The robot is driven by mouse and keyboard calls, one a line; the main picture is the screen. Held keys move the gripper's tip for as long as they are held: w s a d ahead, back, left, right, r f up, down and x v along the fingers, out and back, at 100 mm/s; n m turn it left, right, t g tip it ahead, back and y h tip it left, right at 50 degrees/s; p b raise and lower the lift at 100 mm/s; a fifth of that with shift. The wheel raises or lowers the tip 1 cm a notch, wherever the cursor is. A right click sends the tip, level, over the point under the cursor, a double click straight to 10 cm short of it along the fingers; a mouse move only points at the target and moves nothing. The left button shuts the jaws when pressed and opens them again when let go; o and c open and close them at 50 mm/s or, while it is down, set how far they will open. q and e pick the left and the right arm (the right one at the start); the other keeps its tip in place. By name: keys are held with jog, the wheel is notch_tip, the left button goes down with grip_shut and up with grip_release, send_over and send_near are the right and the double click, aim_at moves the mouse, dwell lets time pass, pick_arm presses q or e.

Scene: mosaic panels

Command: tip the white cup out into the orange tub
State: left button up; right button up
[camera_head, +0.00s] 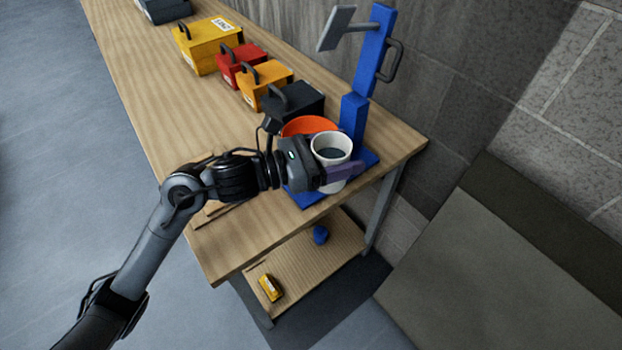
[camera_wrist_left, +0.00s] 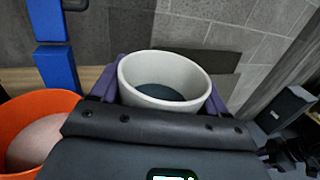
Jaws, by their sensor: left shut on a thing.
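The white cup (camera_head: 331,144) is held by my left gripper (camera_head: 341,172), whose purple fingers are shut around it. In the left wrist view the cup (camera_wrist_left: 164,77) stands about upright between the purple fingers, with something dark blue-grey inside. The orange tub (camera_head: 309,126) is just behind the cup in the head view, partly hidden by the cup and my gripper. In the left wrist view the tub (camera_wrist_left: 40,108) is to the left of the cup, with a pale surface inside. The cup is beside the tub, not over it. My right gripper is not in view.
A blue stand (camera_head: 371,52) with a grey head and a handle rises behind the tub on the wooden table (camera_head: 150,100). A black box (camera_head: 293,101), an orange box (camera_head: 264,82), a red box (camera_head: 237,63) and a yellow box (camera_head: 207,46) line the back. A shelf (camera_head: 300,258) is below.

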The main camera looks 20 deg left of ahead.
pick_arm(q)
jog(key=w+a+r+b, duration=0.1)
jog(key=w+a+r, duration=0.15)
jog(key=w, duration=0.25)
jog(key=w+a+r, duration=0.2)
jog(key=w+a, duration=0.1)
jog(key=w, duration=0.3)
notch_tip(320, 180, down, 8)
jog(key=n+t+y+p, duration=0.1)
jog(key=n+t+p, duration=0.3)
jog(key=n+p, duration=0.8)
jog(key=a+n, duration=0.1)
jog(key=n, duration=0.9)
jog(key=shift+w+n+y+p, duration=0.3)
jog(key=shift+w+y+p, duration=0.05)
jog(key=shift+y, duration=0.05)
